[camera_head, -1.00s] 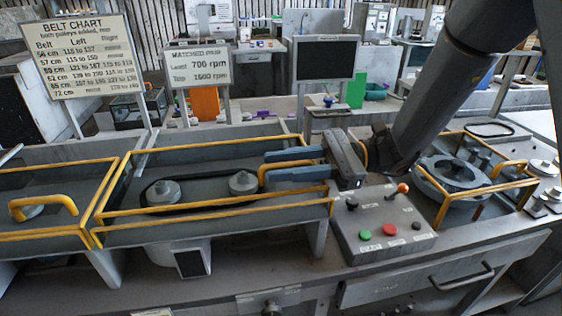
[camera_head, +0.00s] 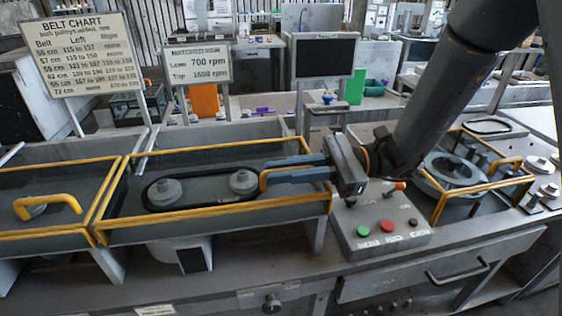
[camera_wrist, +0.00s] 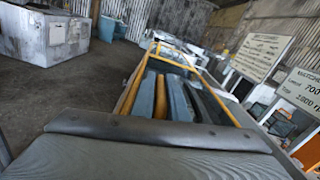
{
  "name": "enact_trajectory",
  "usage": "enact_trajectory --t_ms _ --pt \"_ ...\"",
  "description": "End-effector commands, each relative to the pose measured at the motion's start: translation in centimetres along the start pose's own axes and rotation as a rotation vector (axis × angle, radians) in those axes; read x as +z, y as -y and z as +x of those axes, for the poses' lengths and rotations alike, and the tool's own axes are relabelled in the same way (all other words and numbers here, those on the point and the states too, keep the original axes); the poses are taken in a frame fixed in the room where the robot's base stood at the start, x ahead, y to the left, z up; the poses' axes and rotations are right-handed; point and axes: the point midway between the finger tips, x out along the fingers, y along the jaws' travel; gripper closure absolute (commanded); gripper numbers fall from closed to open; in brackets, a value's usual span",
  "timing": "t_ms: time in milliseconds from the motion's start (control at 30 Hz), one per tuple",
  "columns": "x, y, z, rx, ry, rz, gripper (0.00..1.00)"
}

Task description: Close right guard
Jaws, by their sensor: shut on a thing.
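A yellow-framed guard (camera_head: 200,212) sits over a tray with two grey pulleys (camera_head: 166,190) and a black belt (camera_head: 205,205) looped around them. A yellow handle (camera_head: 265,179) rises at the guard's right end. My gripper (camera_head: 270,171) reaches in from the right, its two blue-grey fingers on either side of this handle, shut on it. In the wrist view, the yellow handle (camera_wrist: 160,98) shows between the two fingers. Part of the handle is hidden behind the fingers. The guard looks low, near its tray, but I cannot tell whether it is fully seated.
Another yellow guard with a handle (camera_head: 48,207) lies at the left. A control box (camera_head: 385,240) with green and red buttons stands just below my gripper. A yellow frame (camera_head: 480,187) surrounds a round grey housing at the right. Signs and a dark monitor (camera_head: 325,57) stand behind.

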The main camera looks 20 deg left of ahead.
Motion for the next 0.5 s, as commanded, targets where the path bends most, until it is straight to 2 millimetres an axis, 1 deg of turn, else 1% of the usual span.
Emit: enact_trajectory --t_ms 33,233,267,333,367,500 --pt "0.19 -0.38 0.02 0.005 0.003 0.001 1.0" --pt "0.09 -0.43 0.01 0.007 0.004 0.001 1.0" --pt "0.09 -0.45 0.02 0.008 0.004 0.001 0.84" --pt "0.09 -0.43 0.01 0.007 0.004 0.001 0.72" --pt "0.09 -0.41 0.01 0.007 0.004 0.001 0.71" --pt "0.08 -0.35 0.01 0.006 0.003 0.001 0.71"
